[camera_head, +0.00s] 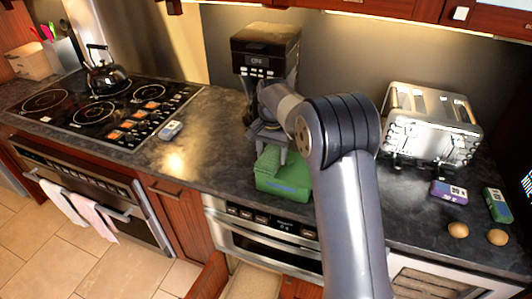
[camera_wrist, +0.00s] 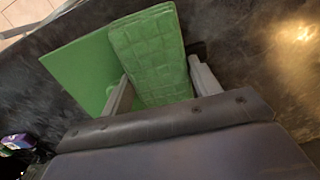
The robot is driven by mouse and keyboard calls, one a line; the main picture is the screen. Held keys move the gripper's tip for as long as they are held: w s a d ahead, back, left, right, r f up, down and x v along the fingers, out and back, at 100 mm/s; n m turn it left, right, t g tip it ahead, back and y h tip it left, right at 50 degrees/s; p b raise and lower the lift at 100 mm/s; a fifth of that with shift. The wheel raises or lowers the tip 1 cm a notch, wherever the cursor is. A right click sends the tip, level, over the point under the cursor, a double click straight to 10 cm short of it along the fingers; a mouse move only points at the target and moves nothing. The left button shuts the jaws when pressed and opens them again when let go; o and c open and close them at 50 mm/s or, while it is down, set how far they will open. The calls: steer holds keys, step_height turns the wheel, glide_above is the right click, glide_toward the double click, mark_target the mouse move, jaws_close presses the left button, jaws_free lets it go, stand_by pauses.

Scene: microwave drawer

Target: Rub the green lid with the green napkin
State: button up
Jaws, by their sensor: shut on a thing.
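My gripper (camera_wrist: 158,88) is shut on the green napkin (camera_wrist: 150,45), a folded, quilted pad between its two fingers in the wrist view. The green lid (camera_wrist: 78,72) is a flat, smooth green piece lying on the dark counter, beside and partly under the napkin. In the head view, my gripper (camera_head: 268,140) is low over a green shape (camera_head: 284,182) near the counter's front edge, where I cannot clearly part napkin from lid. I cannot tell whether the napkin touches the lid.
A coffee maker (camera_head: 264,58) stands behind my gripper. A toaster (camera_head: 433,125) stands to the right, with a purple box (camera_head: 449,192), a green box (camera_head: 497,205) and two eggs (camera_head: 478,233) near it. A stovetop (camera_head: 105,105) with a kettle (camera_head: 106,76) is at left. A drawer (camera_head: 250,280) is open below.

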steer(key=shift+a+p, duration=0.1)
steer(key=shift+p, duration=0.2)
steer(key=shift+w+a+p, duration=0.25)
steer(key=shift+a+p, duration=0.25)
steer(key=shift+a, duration=0.15)
steer(key=shift+w+a+p, duration=0.25)
steer(key=shift+a+p, duration=0.2)
steer(key=shift+a, duration=0.2)
steer(key=shift+w+a, duration=0.25)
steer(key=shift+a, duration=0.2)
steer(key=shift+w+d+f+p, duration=0.1)
steer(key=shift+w+d+p, duration=0.1)
steer(key=shift+d, duration=0.75)
steer(key=shift+w+d+f+p, duration=0.1)
steer(key=shift+w+d+p, duration=0.1)
steer(key=shift+d, duration=0.7)
steer(key=shift+s+d, duration=0.2)
steer(key=shift+d, duration=0.2)
steer(key=shift+r, duration=0.25)
steer(key=a+p, duration=0.1)
steer(key=a, duration=0.1)
steer(key=w+a+p, duration=0.1)
steer(key=shift+w+a+f, duration=0.1)
steer(key=shift+w+a, duration=0.1)
steer(key=shift+a, duration=0.2)
